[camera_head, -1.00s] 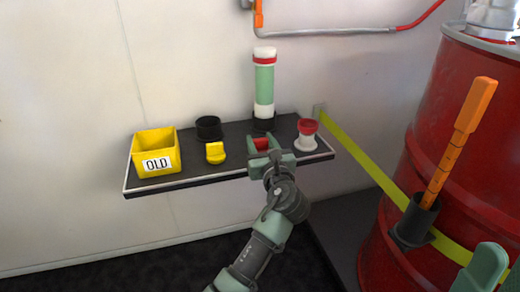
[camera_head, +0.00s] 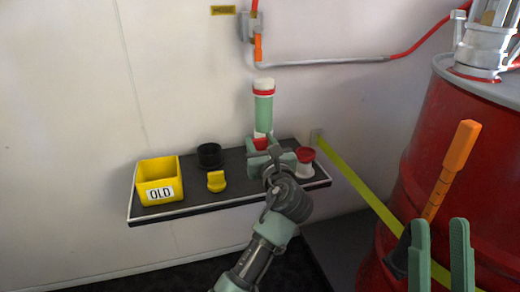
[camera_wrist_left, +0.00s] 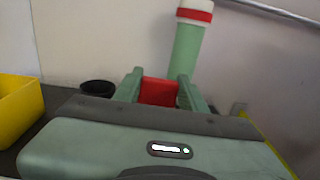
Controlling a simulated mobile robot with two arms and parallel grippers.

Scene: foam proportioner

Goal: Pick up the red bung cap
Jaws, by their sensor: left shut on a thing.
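My left gripper (camera_head: 264,149) is shut on the red bung cap (camera_head: 261,143), which shows as a red block between the fingers. The cap appears held above the shelf, in front of the green tube's foot. In the left wrist view the red cap (camera_wrist_left: 159,92) sits between the two green fingers of my left gripper (camera_wrist_left: 158,88). The fingers hide its sides. My right gripper (camera_head: 440,248) is at the lower right, its two fingers apart with nothing seen between them.
The dark shelf (camera_head: 190,212) holds a yellow OLD bin (camera_head: 160,171), a black cup (camera_head: 210,156), a yellow piece (camera_head: 216,182), a green tube (camera_head: 263,110) and a white red-topped piece (camera_head: 305,160). A red drum (camera_head: 480,150) and orange-handled tool (camera_head: 460,147) stand right.

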